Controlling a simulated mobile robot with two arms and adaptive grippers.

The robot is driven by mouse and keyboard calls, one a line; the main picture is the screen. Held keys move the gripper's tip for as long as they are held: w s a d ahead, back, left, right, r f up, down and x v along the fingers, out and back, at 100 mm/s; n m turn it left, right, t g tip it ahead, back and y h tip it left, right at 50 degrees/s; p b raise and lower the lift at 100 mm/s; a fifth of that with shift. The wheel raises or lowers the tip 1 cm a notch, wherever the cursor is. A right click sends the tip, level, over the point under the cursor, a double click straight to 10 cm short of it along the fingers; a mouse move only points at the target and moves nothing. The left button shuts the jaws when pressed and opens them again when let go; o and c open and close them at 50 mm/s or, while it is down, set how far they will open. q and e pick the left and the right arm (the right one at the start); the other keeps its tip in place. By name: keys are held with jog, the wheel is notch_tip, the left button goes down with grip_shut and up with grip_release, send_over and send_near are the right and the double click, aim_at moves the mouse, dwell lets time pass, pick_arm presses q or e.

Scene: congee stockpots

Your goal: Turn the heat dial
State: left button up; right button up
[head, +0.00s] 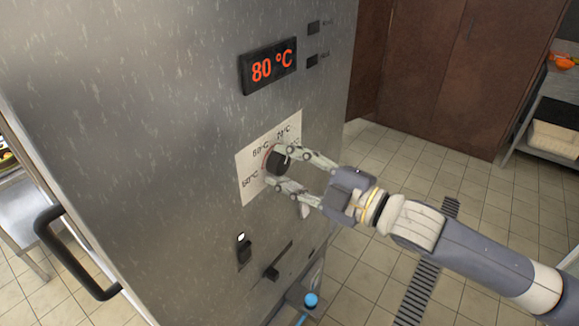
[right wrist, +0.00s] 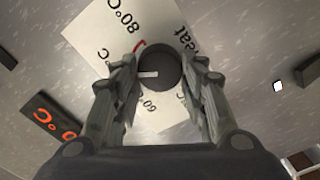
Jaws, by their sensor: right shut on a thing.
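The heat dial (head: 277,161) is a dark round knob on a white label plate (head: 248,181) fixed to a steel cabinet front. The plate has printed temperature marks. My right gripper (head: 282,165) is at the dial with its two fingers on either side, shut on it. In the right wrist view the dial (right wrist: 158,68) sits between the fingertips, with a pale pointer line on its face and a red mark beside it at the 80°C print. The display (head: 269,66) above reads 80 °C in orange. My left gripper is not in view.
The steel cabinet (head: 150,100) fills the left and middle. A black handle (head: 75,255), a lit switch (head: 243,247) and a slotted lever (head: 273,270) are on it. A blue-topped knob (head: 310,300) stands low. Tiled floor is open to the right, with a drain grate (head: 420,290).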

jog(key=o, duration=1)
jog(key=shift+o, duration=0.2)
jog(key=shift+s+d, duration=0.35)
jog(key=shift+d, duration=0.2)
jog(key=v, duration=1)
jog(key=shift+s+d, duration=0.25)
jog(key=shift+s, duration=0.05)
jog(key=shift+w, duration=0.15)
